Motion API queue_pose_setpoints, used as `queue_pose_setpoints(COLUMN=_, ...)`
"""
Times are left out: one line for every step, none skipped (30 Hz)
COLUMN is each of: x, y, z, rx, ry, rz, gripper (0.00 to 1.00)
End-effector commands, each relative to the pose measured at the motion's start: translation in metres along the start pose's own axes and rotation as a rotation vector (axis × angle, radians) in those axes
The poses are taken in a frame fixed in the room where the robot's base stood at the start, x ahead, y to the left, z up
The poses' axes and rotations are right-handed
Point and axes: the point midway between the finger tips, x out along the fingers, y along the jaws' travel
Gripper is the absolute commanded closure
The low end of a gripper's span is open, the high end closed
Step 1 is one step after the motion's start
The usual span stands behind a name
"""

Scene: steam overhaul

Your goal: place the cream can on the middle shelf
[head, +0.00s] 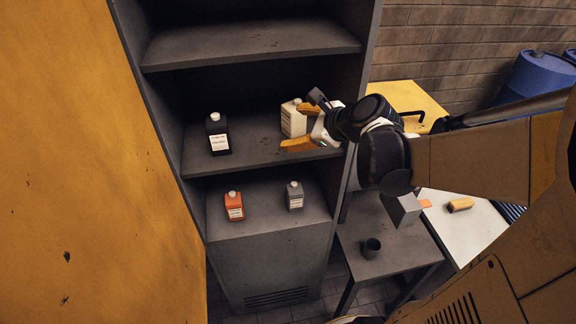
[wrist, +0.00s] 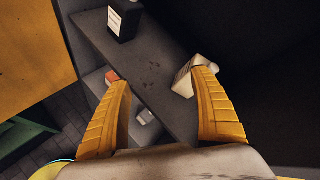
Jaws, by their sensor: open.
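The cream can (head: 293,119) stands upright on the middle shelf (head: 255,150) of the grey cabinet, toward its right side. My gripper (head: 300,127) is open at that shelf's right side, close to the can. In the wrist view the cream can (wrist: 185,77) shows at the inner side of the right fingertip, which hides part of it. The space between the fingers (wrist: 160,77) is otherwise empty. I cannot tell whether the finger touches the can. The middle shelf also shows in the wrist view (wrist: 150,72).
A black bottle (head: 217,136) stands on the middle shelf's left. An orange can (head: 234,207) and a grey can (head: 294,197) stand on the shelf below. The upper shelf (head: 250,42) looks empty.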

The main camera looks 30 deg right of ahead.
Motion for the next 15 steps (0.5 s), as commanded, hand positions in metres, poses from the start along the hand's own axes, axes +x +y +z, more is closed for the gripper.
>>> queue_pose_setpoints(x=-0.009, y=0.032, z=0.018, rx=-0.252, ry=0.025, rz=0.062, gripper=0.27)
queue_pose_setpoints(x=-0.015, y=0.049, z=0.025, rx=-0.419, ry=0.040, rz=0.098, gripper=0.27)
queue_pose_setpoints(x=-0.024, y=0.070, z=0.031, rx=-0.644, ry=0.056, rz=0.146, gripper=0.27)
queue_pose_setpoints(x=-0.031, y=0.084, z=0.035, rx=-0.810, ry=0.064, rz=0.181, gripper=0.27)
queue_pose_setpoints(x=-0.039, y=0.098, z=0.037, rx=-0.974, ry=0.067, rz=0.216, gripper=0.27)
queue_pose_setpoints(x=-0.050, y=0.114, z=0.038, rx=-1.184, ry=0.069, rz=0.262, gripper=0.27)
queue_pose_setpoints(x=-0.057, y=0.125, z=0.038, rx=-1.333, ry=0.067, rz=0.295, gripper=0.27)
queue_pose_setpoints(x=-0.065, y=0.134, z=0.037, rx=-1.474, ry=0.064, rz=0.325, gripper=0.27)
queue_pose_setpoints(x=-0.074, y=0.145, z=0.036, rx=-1.647, ry=0.058, rz=0.362, gripper=0.27)
queue_pose_setpoints(x=-0.080, y=0.151, z=0.034, rx=-1.763, ry=0.052, rz=0.387, gripper=0.27)
queue_pose_setpoints(x=-0.086, y=0.157, z=0.033, rx=-1.869, ry=0.047, rz=0.410, gripper=0.27)
queue_pose_setpoints(x=-0.092, y=0.162, z=0.030, rx=-1.990, ry=0.039, rz=0.437, gripper=0.27)
queue_pose_setpoints(x=-0.096, y=0.165, z=0.029, rx=-2.067, ry=0.034, rz=0.455, gripper=0.27)
queue_pose_setpoints(x=-0.100, y=0.168, z=0.028, rx=-2.130, ry=0.030, rz=0.470, gripper=0.27)
queue_pose_setpoints(x=-0.103, y=0.170, z=0.026, rx=-2.199, ry=0.024, rz=0.485, gripper=0.27)
